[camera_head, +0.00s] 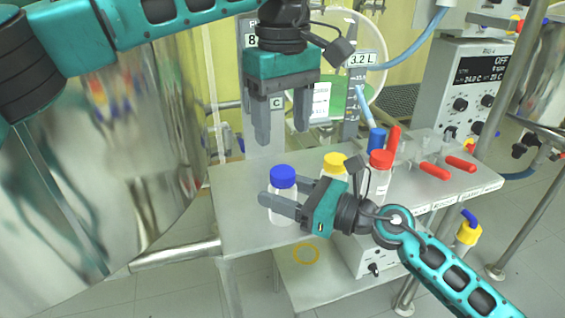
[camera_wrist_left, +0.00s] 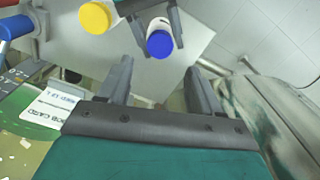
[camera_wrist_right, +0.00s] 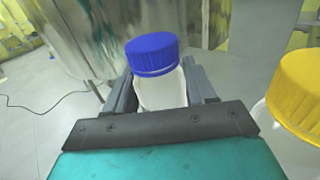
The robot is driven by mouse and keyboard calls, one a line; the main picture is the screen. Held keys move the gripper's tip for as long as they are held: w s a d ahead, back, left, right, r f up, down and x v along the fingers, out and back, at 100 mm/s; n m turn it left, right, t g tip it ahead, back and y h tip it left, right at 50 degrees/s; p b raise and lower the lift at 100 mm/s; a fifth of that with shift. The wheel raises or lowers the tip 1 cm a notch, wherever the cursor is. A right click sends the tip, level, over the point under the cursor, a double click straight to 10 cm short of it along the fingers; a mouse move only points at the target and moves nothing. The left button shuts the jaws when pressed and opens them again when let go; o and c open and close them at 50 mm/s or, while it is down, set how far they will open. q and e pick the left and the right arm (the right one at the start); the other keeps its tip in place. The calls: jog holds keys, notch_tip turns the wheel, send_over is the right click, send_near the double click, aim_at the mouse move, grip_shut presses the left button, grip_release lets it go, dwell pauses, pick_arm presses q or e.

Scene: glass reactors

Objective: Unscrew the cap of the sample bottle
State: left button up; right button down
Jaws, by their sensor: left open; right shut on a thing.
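The sample bottle (camera_head: 283,205) is white with a blue cap (camera_head: 283,174) and stands upright at the shelf's front left. My right gripper (camera_head: 272,206) is shut on its body from the right; in the right wrist view the bottle (camera_wrist_right: 160,92) sits between the fingers, with the blue cap (camera_wrist_right: 152,53) above them. My left gripper (camera_head: 281,138) is open and empty, pointing down above the blue cap and apart from it. In the left wrist view the blue cap (camera_wrist_left: 160,43) lies beyond the open fingertips (camera_wrist_left: 158,68). The cap is on the bottle.
A yellow-capped bottle (camera_head: 334,163) and a red-capped bottle (camera_head: 380,165) stand to the right on the grey shelf (camera_head: 240,200). Red-handled valves (camera_head: 435,171) lie farther right. A large steel vessel (camera_head: 110,150) fills the left. A control box (camera_head: 470,90) stands at the back right.

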aim_at(282, 171)
pick_arm(q)
jog(key=m, duration=0.4)
jog(key=shift+m, duration=0.3)
jog(key=m, duration=0.3)
jog(key=shift+f, duration=4.05)
